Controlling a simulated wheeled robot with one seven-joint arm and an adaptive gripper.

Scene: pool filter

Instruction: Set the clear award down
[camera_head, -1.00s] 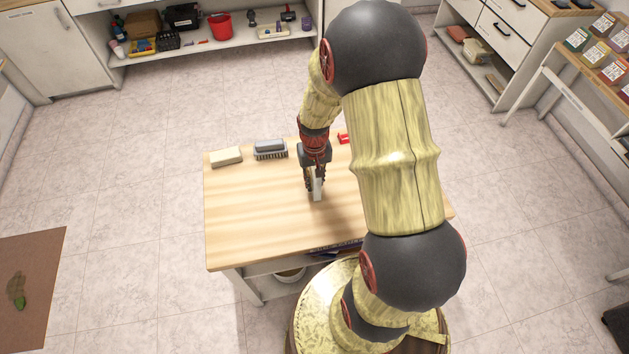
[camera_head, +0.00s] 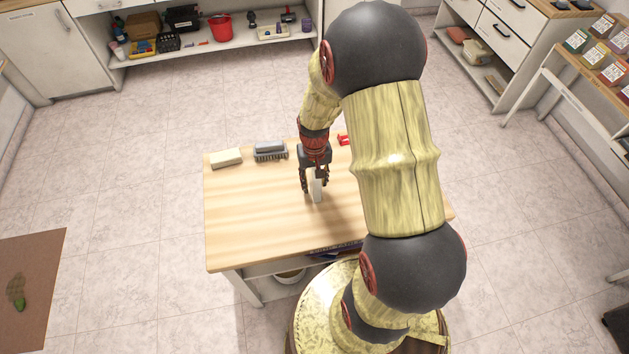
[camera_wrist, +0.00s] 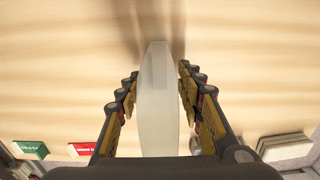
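The clear award (camera_wrist: 158,100) is a pale, translucent upright piece with a tapered end. In the head view the award (camera_head: 317,190) stands on the wooden table (camera_head: 250,220), partly covered by my gripper.
A cream block (camera_head: 226,157) and a grey brush (camera_head: 270,150) lie at the table's back left. A small red item (camera_head: 343,139) is at the back, right of my gripper. The table's front left is clear.

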